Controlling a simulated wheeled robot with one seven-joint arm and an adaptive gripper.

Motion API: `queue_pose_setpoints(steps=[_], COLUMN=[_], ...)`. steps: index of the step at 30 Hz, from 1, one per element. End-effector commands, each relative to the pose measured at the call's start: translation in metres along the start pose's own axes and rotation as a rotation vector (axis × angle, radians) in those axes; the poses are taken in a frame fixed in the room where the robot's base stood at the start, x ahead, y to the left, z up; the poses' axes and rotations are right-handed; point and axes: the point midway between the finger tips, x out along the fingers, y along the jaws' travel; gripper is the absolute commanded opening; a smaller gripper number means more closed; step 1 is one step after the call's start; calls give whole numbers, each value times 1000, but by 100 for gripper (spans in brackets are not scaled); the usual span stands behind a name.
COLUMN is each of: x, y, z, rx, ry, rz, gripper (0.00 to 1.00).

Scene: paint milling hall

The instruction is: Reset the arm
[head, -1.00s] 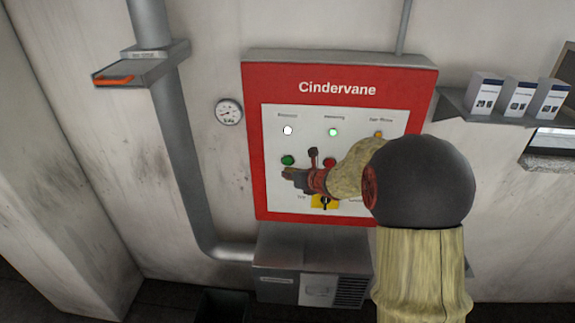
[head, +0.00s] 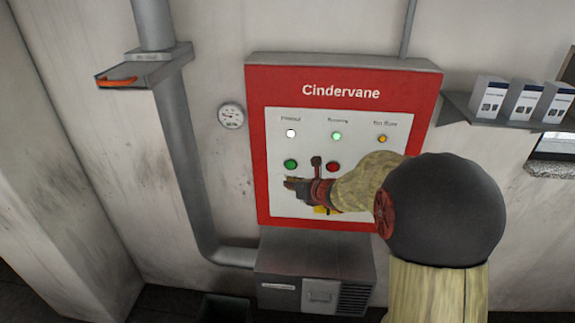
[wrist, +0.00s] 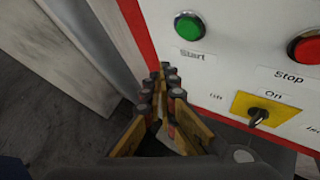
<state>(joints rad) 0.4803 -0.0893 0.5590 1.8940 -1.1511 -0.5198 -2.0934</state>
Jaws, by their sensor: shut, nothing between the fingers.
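My gripper (wrist: 165,82) is shut and empty in the wrist view, its fingertips together in front of the lower left of the control panel. In the head view my gripper (head: 291,188) is in front of the red Cindervane cabinet (head: 257,150), below the green Start button. The green Start button (wrist: 189,27) and red Stop button (wrist: 306,48) show in the wrist view. A yellow plate with a black key switch (wrist: 258,116) is right of my gripper. In the head view my arm hides the panel's lower right. I cannot tell the gap to the panel.
A grey box unit (head: 300,262) stands below the cabinet. A grey pipe (head: 190,150) with an orange-handled slide (head: 117,82) and a gauge (head: 231,116) are to the left. A shelf (head: 455,105) with white boxes is at the right.

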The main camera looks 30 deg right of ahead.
Motion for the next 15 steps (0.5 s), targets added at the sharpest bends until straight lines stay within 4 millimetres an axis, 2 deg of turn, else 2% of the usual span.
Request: queue_pose_setpoints(steps=[7, 10, 13, 15], x=[0, 0, -1, -3], y=[0, -1, -16, -36], z=[0, -1, -8, -20], rx=[6, 66, 223, 407], ry=[0, 3, 21, 35], rz=[0, -5, -64, -146], gripper=[0, 0, 0, 0])
